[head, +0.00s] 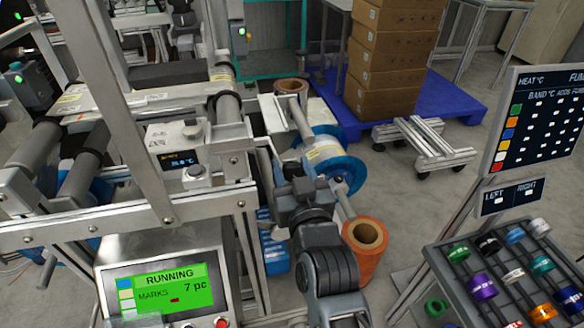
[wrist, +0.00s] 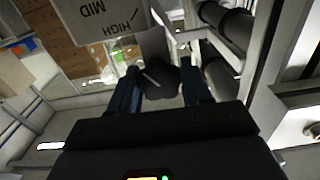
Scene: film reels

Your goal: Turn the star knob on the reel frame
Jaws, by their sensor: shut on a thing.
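The star knob (wrist: 160,82) is dark with a pale line across its face. In the wrist view it sits between the two fingers of my gripper (wrist: 160,90), which is shut on it. In the head view my gripper (head: 282,172) reaches to the right end of the metal reel frame (head: 210,212), just left of the blue-flanged reel (head: 335,165). My gripper and wrist hide the knob there. A plate marked MID and HIGH (wrist: 97,20) shows upside down beside the knob in the wrist view.
An orange roll (head: 366,250) stands close to the right of my arm. A green RUNNING screen (head: 160,290) is at the lower left. A rack of coloured spools (head: 500,265) and a heat board (head: 535,125) stand at the right. Open floor lies behind the roll.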

